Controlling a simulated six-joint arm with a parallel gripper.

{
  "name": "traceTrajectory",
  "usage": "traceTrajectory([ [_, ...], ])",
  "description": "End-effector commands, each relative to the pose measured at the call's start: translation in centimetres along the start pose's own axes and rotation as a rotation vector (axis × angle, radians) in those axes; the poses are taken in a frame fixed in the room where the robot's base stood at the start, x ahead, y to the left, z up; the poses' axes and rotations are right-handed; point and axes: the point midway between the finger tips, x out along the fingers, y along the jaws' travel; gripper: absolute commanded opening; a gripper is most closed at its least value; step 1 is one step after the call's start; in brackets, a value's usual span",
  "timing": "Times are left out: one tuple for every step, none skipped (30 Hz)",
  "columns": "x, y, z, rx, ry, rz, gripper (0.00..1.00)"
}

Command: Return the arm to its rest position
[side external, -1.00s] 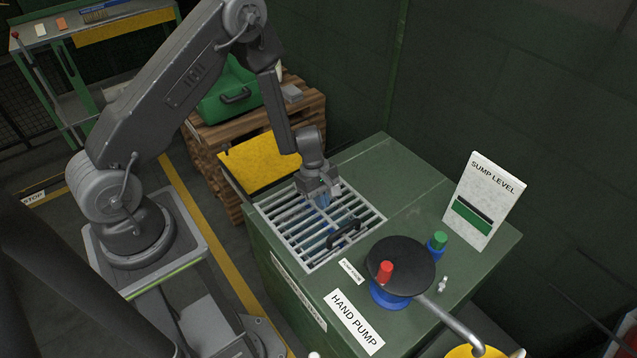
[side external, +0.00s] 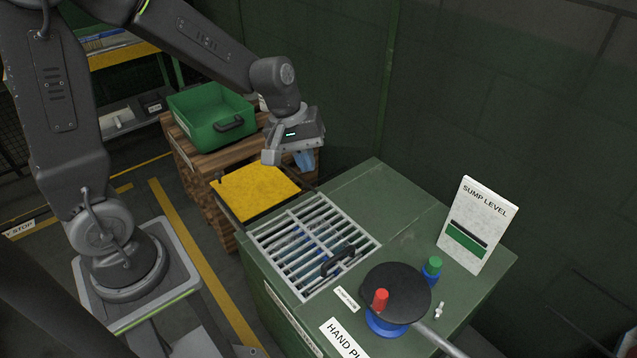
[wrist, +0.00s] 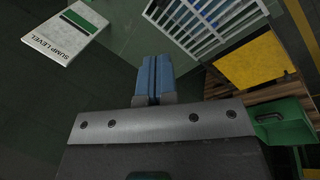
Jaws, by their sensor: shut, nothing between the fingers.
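My gripper (side external: 305,161) is raised in the air above the back left of the green cabinet, close to the yellow plate and the pallets in the side view. Its blue fingers point down and away from the arm. In the wrist view the two blue fingers (wrist: 153,76) lie side by side, shut, with nothing between them. My arm is bent high, clear of the cabinet top. The grey grate (side external: 312,243) with its black handle (side external: 338,260) lies in the cabinet top below and in front of the gripper.
The sump level sign (side external: 477,224), the black-topped hand pump (side external: 397,290) with its red knob, and a green-capped blue fitting (side external: 432,268) stand on the cabinet. A yellow plate (side external: 255,190) and green bin (side external: 207,118) are left of the gripper. A dark wall rises behind.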

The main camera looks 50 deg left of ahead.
Motion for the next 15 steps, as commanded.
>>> traceTrajectory([
  [-2.0,0.1,1.1,0.081,0.032,0.012,0.00],
  [-3.0,-0.1,1.7,0.130,0.047,0.013,0.00],
  [-4.2,-0.3,2.5,0.193,0.069,0.014,0.00],
  [-5.2,-0.5,3.2,0.241,0.086,0.015,0.00],
  [-6.0,-0.7,3.8,0.288,0.104,0.014,0.00],
  [-7.1,-1.1,4.6,0.349,0.127,0.011,0.00],
  [-7.9,-1.4,5.2,0.394,0.146,0.009,0.00],
  [-8.6,-1.8,5.9,0.439,0.165,0.006,0.00],
  [-9.6,-2.3,6.7,0.498,0.191,0.000,0.00],
  [-10.2,-2.7,7.2,0.539,0.210,-0.005,0.00],
  [-10.8,-3.1,7.8,0.579,0.229,-0.011,0.00],
  [-11.5,-3.7,8.4,0.629,0.254,-0.019,0.00],
  [-11.9,-4.1,8.9,0.664,0.271,-0.026,0.00],
  [-12.3,-4.5,9.3,0.696,0.288,-0.032,0.00],
  [-12.8,-5.0,9.8,0.733,0.309,-0.041,0.00],
])
